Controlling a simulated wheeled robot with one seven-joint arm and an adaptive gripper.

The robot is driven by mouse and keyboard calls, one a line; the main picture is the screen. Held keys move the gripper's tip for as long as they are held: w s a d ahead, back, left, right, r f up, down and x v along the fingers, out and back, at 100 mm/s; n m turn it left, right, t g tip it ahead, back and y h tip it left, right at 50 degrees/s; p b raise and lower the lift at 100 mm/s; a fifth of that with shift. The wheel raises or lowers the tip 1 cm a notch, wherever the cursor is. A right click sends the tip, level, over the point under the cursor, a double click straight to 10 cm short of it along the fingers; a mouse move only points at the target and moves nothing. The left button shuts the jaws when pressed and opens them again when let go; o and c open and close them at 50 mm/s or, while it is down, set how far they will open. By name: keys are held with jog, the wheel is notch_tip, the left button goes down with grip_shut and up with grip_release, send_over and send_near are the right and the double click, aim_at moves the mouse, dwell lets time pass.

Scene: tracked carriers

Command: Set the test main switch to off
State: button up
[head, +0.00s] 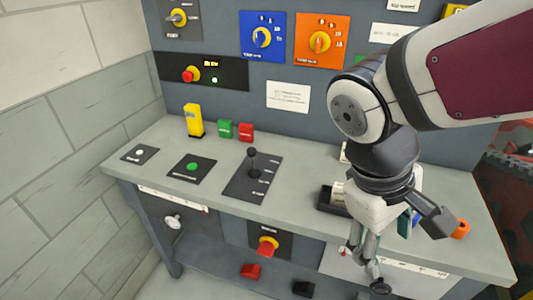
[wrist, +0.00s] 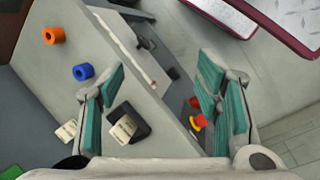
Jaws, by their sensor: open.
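Several rotary switches show, with labels too small to read, so I cannot tell for sure which is the test main switch. A red handle on a yellow base (head: 268,245) sits on a dark plate on the bench front. It also shows in the wrist view (wrist: 197,121), beside the right finger. On the back panel are a grey handle on yellow (head: 178,18), a blue-plate switch (head: 262,37) and an orange-plate switch (head: 319,42). My gripper (head: 362,266) is open and empty in front of the bench edge, right of the red handle. It also shows in the wrist view (wrist: 165,95).
A red button (head: 191,74) is on the back panel. A lever (head: 253,160) stands up from the bench top, near a yellow block (head: 193,120). A black tray (head: 330,201) and an orange ring (head: 460,230) lie at right.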

jog(key=w+a+f+n+h+b, duration=0.3)
jog(key=w+f+n+h, duration=0.15)
jog(key=f, duration=0.25)
jog(key=n+t+y+b, duration=0.3)
jog(key=n+t+b, duration=0.5)
jog(key=n+t, duration=1.15)
send_near(264, 255)
jog(key=w+d, duration=0.1)
jog(key=w, duration=0.2)
jog(key=w+d+r+n+g+b, duration=0.1)
jog(key=w, duration=0.3)
jog(key=w+d+n+g+h, duration=0.1)
jog(key=w, duration=0.2)
jog(key=shift+w+r+b, duration=0.15)
jog(key=shift+r+b, duration=0.25)
jog(key=shift+c, duration=0.3)
jog(key=shift+a, duration=0.1)
jog(key=c, duration=1.1)
